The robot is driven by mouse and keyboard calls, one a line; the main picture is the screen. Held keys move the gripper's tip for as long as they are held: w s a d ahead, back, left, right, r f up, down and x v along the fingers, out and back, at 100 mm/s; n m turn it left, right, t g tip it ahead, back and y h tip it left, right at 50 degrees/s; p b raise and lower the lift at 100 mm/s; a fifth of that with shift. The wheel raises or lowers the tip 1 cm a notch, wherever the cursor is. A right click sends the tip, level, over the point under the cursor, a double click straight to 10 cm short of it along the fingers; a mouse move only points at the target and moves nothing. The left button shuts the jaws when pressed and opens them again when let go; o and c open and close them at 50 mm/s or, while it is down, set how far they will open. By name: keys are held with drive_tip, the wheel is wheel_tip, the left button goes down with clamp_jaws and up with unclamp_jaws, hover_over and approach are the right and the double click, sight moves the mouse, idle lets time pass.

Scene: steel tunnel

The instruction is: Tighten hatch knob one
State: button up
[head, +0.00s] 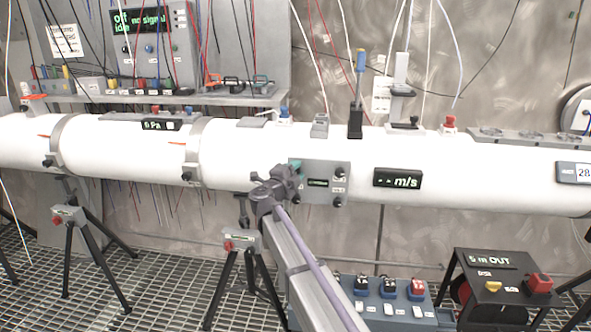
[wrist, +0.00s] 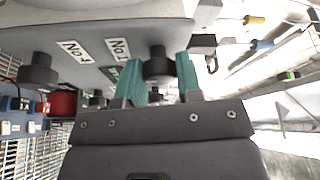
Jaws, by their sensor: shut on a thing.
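The hatch (head: 325,191) is a grey plate on the white pipe (head: 480,172), with dark round knobs at its corners. In the wrist view, knob one (wrist: 158,66) is a dark knob beside the label "No.1" (wrist: 118,49). My gripper (wrist: 159,68) has its teal fingers on either side of this knob and is shut on it. Another dark knob (wrist: 38,72) sits by the label "No.4" (wrist: 77,50). In the head view, my gripper (head: 296,168) is at the hatch's upper left corner and hides the knob there.
A dark display reading "m/s" (head: 398,178) is on the pipe right of the hatch. A tripod (head: 240,245) stands under the pipe. A blue-grey switch box (head: 390,300) and a dark unit marked "OUT" (head: 495,275) stand below, at the right.

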idle(0.4)
drive_tip(key=o, duration=0.9)
drive_tip(key=shift+o, duration=0.2)
drive_tip(key=shift+s, duration=0.15)
drive_tip(key=r+v, duration=0.1)
drive_tip(key=v, duration=0.9)
drive_tip(key=shift+s+a+f+b, duration=0.25)
drive_tip(key=shift+f+b, duration=0.15)
drive_tip(key=shift+f, duration=0.1)
